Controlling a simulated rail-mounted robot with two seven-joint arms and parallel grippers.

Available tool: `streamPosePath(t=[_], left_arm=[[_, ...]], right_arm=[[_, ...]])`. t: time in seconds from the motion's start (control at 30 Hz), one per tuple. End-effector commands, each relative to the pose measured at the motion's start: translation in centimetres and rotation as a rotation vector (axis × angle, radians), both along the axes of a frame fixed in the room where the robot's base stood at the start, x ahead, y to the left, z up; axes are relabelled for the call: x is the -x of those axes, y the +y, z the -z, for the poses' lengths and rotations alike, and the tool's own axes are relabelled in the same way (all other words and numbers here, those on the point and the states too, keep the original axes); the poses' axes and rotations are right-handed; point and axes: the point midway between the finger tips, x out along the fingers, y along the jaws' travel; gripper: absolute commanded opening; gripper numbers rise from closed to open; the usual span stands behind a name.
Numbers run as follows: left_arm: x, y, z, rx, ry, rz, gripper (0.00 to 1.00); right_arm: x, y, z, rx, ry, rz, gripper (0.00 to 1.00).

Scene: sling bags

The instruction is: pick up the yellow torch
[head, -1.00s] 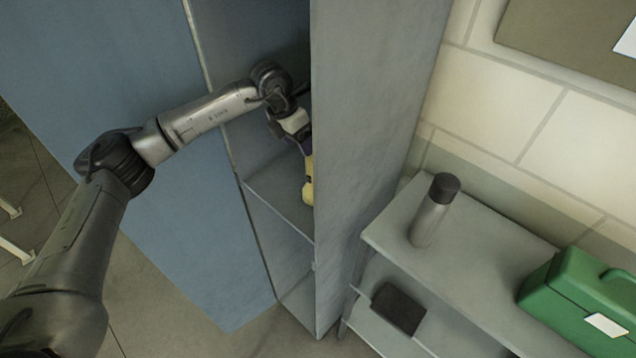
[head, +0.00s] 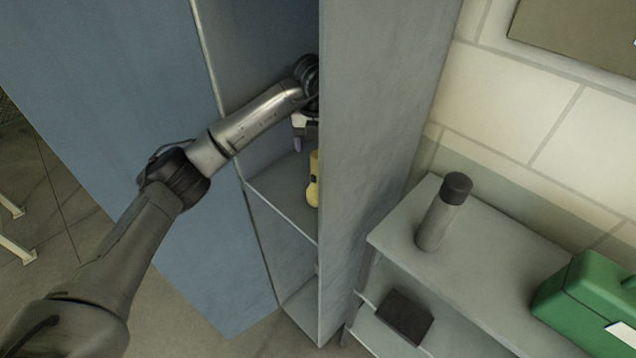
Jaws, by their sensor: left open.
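The yellow torch (head: 313,183) stands on a shelf (head: 281,190) inside the tall grey-blue locker. Its right side is partly cut off by the locker's side panel. My left arm reaches into the locker from the left. My left gripper (head: 304,132) is open, above and slightly left of the torch's top, and partly hidden by the arm and the panel. I cannot tell whether the fingers touch the torch. My right gripper is not in view.
The locker's side panel (head: 375,130) stands close on the right of the torch. The blue locker door (head: 120,110) is open on the left. A shelf unit right of the locker holds a grey bottle (head: 442,212), a dark box (head: 404,317) and a green case (head: 590,300).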

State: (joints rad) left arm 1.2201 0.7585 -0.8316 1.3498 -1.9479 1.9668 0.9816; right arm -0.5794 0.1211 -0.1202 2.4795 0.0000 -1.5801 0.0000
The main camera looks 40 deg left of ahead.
Motion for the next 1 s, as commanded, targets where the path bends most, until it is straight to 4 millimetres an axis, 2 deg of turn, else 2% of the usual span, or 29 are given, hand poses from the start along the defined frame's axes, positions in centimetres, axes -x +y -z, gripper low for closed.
streamPosePath(t=[0.13, 0.37, 0.53, 0.7, 1.0], left_arm=[[0.0, 0.0, 1.3, 0.001, 0.001, 0.001, 0.71], [-0.1, 0.0, 2.4, 0.001, 0.001, 0.002, 0.71], [-0.3, -0.2, 4.5, 0.001, 0.003, 0.002, 0.71], [-0.4, -0.2, 6.4, 0.002, 0.001, 0.001, 0.71], [-0.4, -0.1, 7.1, 0.0, -0.001, 0.002, 0.71]], right_arm=[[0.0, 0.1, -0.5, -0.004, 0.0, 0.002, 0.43], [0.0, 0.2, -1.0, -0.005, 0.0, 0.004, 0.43], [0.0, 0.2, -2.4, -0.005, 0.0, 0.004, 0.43], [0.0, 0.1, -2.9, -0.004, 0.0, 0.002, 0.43], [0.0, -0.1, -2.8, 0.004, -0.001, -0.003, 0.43]])
